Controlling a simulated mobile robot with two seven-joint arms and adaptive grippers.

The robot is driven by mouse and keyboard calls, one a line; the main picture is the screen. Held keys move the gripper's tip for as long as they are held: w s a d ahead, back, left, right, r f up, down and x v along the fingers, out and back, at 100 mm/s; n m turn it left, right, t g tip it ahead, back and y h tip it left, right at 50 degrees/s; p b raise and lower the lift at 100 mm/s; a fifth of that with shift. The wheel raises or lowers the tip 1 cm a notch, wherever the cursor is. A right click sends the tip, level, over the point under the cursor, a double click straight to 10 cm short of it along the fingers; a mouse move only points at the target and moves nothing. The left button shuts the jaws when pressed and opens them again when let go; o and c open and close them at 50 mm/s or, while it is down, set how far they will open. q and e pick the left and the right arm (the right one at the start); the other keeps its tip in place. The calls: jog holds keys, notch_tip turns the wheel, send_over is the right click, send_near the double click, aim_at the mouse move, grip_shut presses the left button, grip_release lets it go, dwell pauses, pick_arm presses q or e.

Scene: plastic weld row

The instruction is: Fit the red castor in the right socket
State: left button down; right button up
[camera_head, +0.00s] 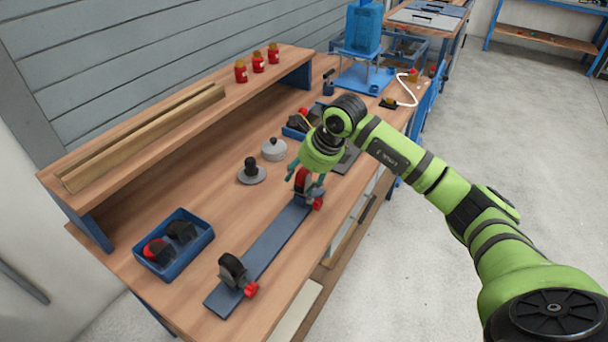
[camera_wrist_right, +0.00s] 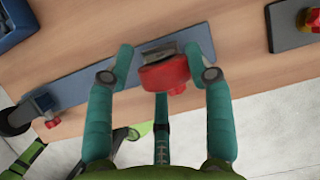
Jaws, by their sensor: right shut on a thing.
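The red castor (camera_head: 301,181) stands at the far right end of the long blue-grey plate (camera_head: 262,247), its red tab low on the right. My right gripper (camera_head: 304,180) is above that end with its fingers pointing down, shut on the red castor. In the right wrist view the castor (camera_wrist_right: 167,75) is between the teal fingers (camera_wrist_right: 160,62), over the plate's end (camera_wrist_right: 90,84). The socket is hidden under it, so I cannot tell whether it is fully seated. A black castor (camera_head: 232,268) stands at the plate's near left end. My left gripper is not in view.
A blue bin (camera_head: 186,262) with a red and a black castor is at left. The raised shelf (camera_head: 135,150) bounds the back. Bare bench lies between bin and plate.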

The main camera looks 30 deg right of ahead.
jog(key=shift+f+b, duration=0.35)
jog(key=shift+b, duration=0.05)
dwell(0.4)
jog(key=o, duration=1.4)
jog(key=shift+c, duration=0.2)
jog(key=o, duration=0.4)
jog(key=shift+r+p, duration=2.25)
jog(key=shift+r, duration=1.25)
